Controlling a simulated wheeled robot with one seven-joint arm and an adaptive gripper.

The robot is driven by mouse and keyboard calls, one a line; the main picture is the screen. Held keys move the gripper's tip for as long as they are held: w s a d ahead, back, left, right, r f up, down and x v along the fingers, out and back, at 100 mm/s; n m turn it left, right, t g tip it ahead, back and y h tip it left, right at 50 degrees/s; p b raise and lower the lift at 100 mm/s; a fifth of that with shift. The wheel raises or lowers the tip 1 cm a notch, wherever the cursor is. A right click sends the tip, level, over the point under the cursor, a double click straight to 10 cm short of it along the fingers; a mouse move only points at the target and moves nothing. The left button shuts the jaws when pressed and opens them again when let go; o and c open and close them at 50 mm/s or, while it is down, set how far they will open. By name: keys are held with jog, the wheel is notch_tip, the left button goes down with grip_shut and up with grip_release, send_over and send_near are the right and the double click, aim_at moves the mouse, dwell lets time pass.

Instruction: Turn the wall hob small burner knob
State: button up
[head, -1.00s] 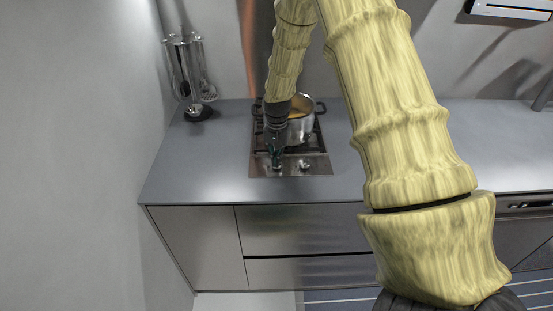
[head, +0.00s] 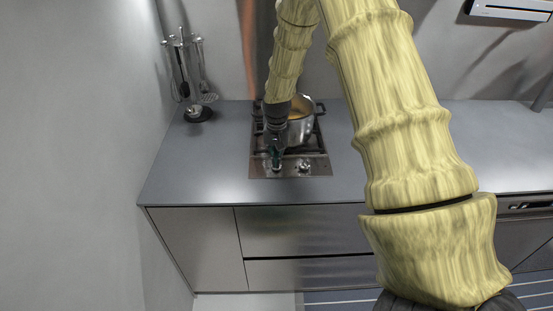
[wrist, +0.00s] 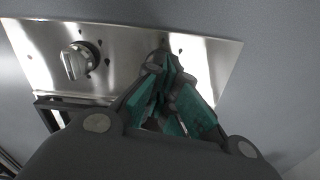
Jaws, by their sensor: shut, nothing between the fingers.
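The hob (head: 318,170) is a steel panel set in the counter, with two knobs on its front strip. The right knob (head: 303,165) is clear of my gripper; it also shows in the wrist view (wrist: 74,63), silver with dark marks around it. My gripper (head: 276,165) points down at the left knob. In the wrist view its teal-padded fingers (wrist: 165,68) are shut with nothing between them. The left knob (wrist: 157,56) is mostly hidden behind the fingertips, so I cannot tell whether they touch it. Which knob serves the small burner is not readable.
A steel pot (head: 300,128) stands on the hob's grate, just behind my gripper. A utensil stand (head: 197,112) is at the back left by the wall. The grey counter (head: 210,160) is clear left of the hob.

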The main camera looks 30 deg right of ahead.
jog(key=o, duration=0.8)
jog(key=shift+w, duration=0.1)
notch_tip(320, 180, up, 12)
dwell(0.3)
dwell(0.4)
